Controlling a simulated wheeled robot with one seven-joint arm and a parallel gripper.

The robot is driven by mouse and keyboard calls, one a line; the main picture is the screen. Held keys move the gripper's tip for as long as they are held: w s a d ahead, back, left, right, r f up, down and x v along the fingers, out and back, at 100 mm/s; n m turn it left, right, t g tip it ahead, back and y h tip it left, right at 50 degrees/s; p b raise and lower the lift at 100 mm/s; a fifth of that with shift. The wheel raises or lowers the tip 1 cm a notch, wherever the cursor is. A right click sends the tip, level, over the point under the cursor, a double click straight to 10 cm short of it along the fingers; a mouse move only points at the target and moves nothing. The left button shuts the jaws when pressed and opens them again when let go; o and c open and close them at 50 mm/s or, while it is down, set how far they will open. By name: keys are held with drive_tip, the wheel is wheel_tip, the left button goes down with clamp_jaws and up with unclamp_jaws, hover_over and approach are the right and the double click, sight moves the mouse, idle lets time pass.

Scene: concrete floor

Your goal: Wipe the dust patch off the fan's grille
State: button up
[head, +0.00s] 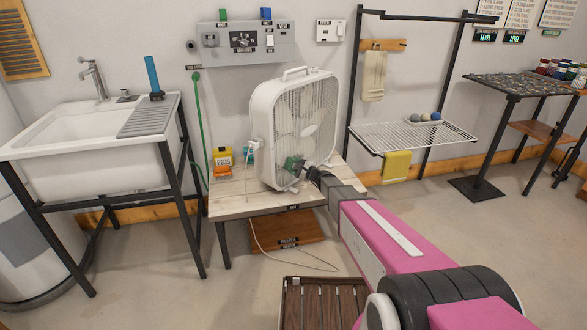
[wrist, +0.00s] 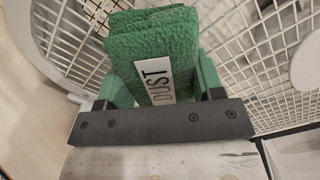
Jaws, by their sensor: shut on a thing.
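The white box fan (head: 262,115) stands upright on a small wooden table, its grille facing my arm. My gripper (head: 304,167) is at the lower part of the grille, shut on a folded green cloth (head: 291,162). In the wrist view the cloth (wrist: 150,45) carries a white label reading "DUST" and sits between the green fingers, in front of the white grille (wrist: 245,70). It looks close to the bars; I cannot tell if it touches. A brownish patch (wrist: 96,10) shows on the grille at the top left of the cloth, partly hidden by it.
The small table (head: 235,204) also holds yellow and orange boxes (head: 222,162) left of the fan. A white cord (head: 262,240) hangs to the floor. A sink (head: 80,155) stands left and a wire rack (head: 410,137) right.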

sight(304, 155)
drive_tip(key=shift+w+d, duration=1.05)
drive_tip(key=shift+w, duration=0.3)
drive_tip(key=shift+w+d, duration=1.1)
drive_tip(key=shift+w, duration=0.25)
drive_tip(key=shift+w+d, duration=1.05)
drive_tip(key=shift+w, duration=0.3)
drive_tip(key=shift+s+a, duration=1.5)
drive_tip(key=shift+s, duration=0.3)
drive_tip(key=shift+s+a, duration=1.55)
drive_tip(key=shift+s, duration=0.25)
drive_tip(key=shift+s+a, duration=1.5)
drive_tip(key=shift+s, duration=0.3)
drive_tip(key=shift+r, duration=0.1)
drive_tip(key=shift+w+d, duration=0.7)
drive_tip(key=shift+w, duration=0.2)
drive_tip(key=shift+w+d, duration=0.7)
drive_tip(key=shift+w, duration=0.2)
drive_tip(key=shift+w+d, duration=1.55)
drive_tip(key=shift+w, duration=0.3)
drive_tip(key=shift+w+d, duration=1.55)
drive_tip(key=shift+w, duration=0.25)
drive_tip(key=shift+a, duration=0.1)
